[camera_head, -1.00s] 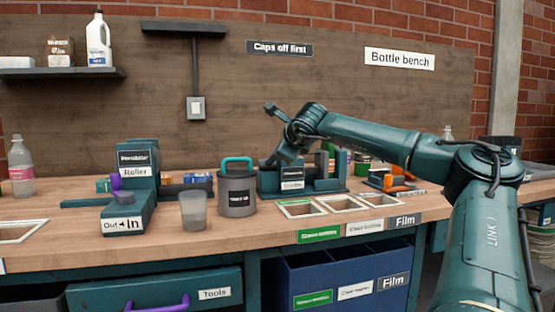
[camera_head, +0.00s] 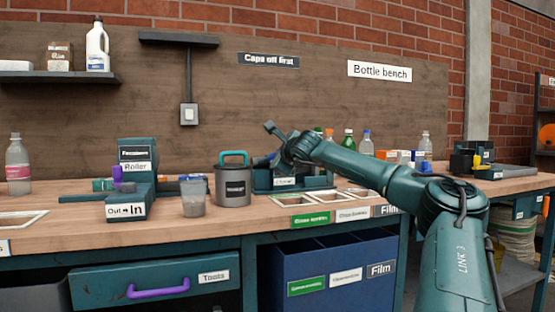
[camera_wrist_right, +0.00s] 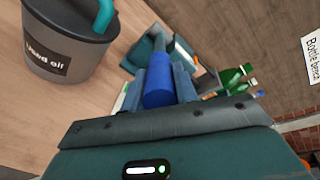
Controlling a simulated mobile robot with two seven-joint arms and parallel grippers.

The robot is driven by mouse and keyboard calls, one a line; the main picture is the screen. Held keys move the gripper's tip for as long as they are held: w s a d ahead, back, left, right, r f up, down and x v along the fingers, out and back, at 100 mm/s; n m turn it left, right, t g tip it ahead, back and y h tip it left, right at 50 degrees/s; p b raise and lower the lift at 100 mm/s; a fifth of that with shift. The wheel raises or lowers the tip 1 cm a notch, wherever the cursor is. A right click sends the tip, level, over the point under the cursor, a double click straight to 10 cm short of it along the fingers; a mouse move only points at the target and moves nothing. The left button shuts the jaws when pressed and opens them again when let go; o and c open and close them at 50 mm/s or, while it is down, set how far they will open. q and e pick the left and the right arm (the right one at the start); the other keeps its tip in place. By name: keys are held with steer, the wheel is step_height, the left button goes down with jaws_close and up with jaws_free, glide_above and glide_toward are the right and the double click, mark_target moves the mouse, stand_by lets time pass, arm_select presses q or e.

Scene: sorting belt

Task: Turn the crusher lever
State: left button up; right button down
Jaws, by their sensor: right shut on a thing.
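The crusher (camera_head: 290,183) is a dark teal, labelled machine on the bench, largely behind my right arm in the head view. In the right wrist view its teal body (camera_wrist_right: 146,48) shows beyond the gripper. My right gripper (camera_wrist_right: 165,80) is at the crusher, shut on a blue cylindrical grip, which I take to be the crusher lever (camera_wrist_right: 158,88). The grip stands between the fingers. The lever's other end and its pivot are hard to make out. My left gripper is not in view.
A grey used-oil can (camera_head: 233,188) with a teal handle stands just left of the crusher. A cup (camera_head: 193,198) and the roller machine (camera_head: 136,170) are further left. Several bottles (camera_head: 348,140) stand behind my arm. Framed bench openings (camera_head: 310,201) lie at the front.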

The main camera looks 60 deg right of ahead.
steer(key=shift+f, duration=0.1)
steer(key=c, duration=1.1)
jaws_free()
steer(key=shift+s+a, duration=0.3)
steer(key=shift+s+a+r+b, duration=0.25)
steer(key=shift+s+b, duration=0.05)
steer(key=shift+b, duration=0.15)
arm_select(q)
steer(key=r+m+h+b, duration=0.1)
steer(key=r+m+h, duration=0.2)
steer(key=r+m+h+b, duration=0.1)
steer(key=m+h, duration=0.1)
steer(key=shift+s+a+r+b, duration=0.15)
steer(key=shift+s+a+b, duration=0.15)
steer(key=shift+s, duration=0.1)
arm_select(e)
steer(key=v, duration=1.1)
steer(key=shift+s+a, duration=0.2)
